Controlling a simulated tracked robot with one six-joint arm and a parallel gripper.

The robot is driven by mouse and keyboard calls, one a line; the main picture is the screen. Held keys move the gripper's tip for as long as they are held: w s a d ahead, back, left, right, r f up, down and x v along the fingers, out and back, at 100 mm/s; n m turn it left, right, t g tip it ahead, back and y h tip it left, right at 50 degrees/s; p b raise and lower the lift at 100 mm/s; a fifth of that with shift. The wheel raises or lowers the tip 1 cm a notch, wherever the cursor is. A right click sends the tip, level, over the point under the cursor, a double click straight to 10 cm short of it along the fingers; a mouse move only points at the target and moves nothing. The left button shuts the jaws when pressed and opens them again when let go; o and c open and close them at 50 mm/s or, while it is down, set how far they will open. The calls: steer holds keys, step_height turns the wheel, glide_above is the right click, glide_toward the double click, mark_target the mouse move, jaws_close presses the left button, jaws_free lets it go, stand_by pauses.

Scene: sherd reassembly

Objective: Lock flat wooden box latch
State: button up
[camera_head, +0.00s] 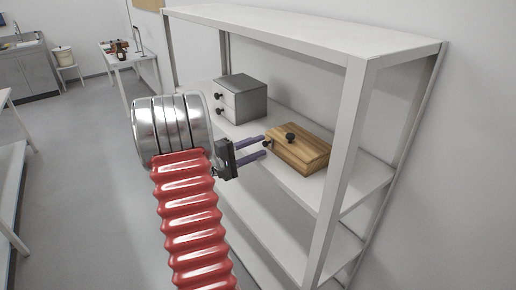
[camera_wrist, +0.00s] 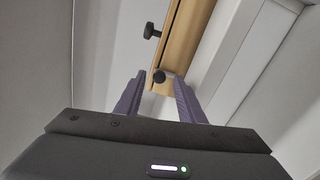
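The flat wooden box (camera_head: 303,153) lies on the upper inner shelf, its lid down, with a dark knob (camera_head: 290,136) on top. A small dark latch knob (camera_head: 268,142) is at its left end. In the wrist view the wooden box (camera_wrist: 182,38) shows its edge, the lid knob (camera_wrist: 151,31) and the latch knob (camera_wrist: 159,76). My gripper (camera_head: 264,145) reaches in from the left. Its two purple fingers are apart, and in the wrist view the gripper (camera_wrist: 158,76) has the latch knob between or just beyond its fingertips. Contact cannot be told.
A grey metal box (camera_head: 241,98) with two dark-knobbed drawers stands left of the wooden box on the same shelf. A white shelf post (camera_head: 342,170) rises close to the right of the wooden box. The shelf board (camera_head: 275,180) is bare in front.

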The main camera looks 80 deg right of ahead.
steer(key=v, duration=1.3)
steer(key=shift+w+a+f, duration=0.1)
stand_by(0.3)
steer(key=s+a+f+n+y, duration=0.2)
steer(key=s+a+f+y, duration=0.15)
steer(key=f, duration=0.35)
steer(key=w+a+f+t+y, duration=0.25)
steer(key=a+t+y, duration=0.2)
steer(key=a, duration=0.85)
steer(key=w+a+r+n+t+y, duration=0.1)
steer(key=w+a+r+t, duration=0.15)
steer(key=a, duration=0.45)
steer(key=w+a+r+t+y, duration=0.1)
steer(key=w+a+r+t, duration=0.2)
steer(key=a, duration=0.4)
steer(key=w+a+r+n+t+y, duration=0.1)
steer(key=w+a+t, duration=0.1)
steer(key=w+a, duration=0.35)
steer(key=s+a+r+n+t+y, duration=0.1)
steer(key=a+r, duration=0.3)
steer(key=a, duration=0.4)
steer(key=s+a+r+n+t+y, duration=0.1)
steer(key=a+r+t, duration=0.3)
steer(key=a, duration=0.4)
steer(key=shift+r+y, duration=0.25)
steer(key=shift+y, duration=0.05)
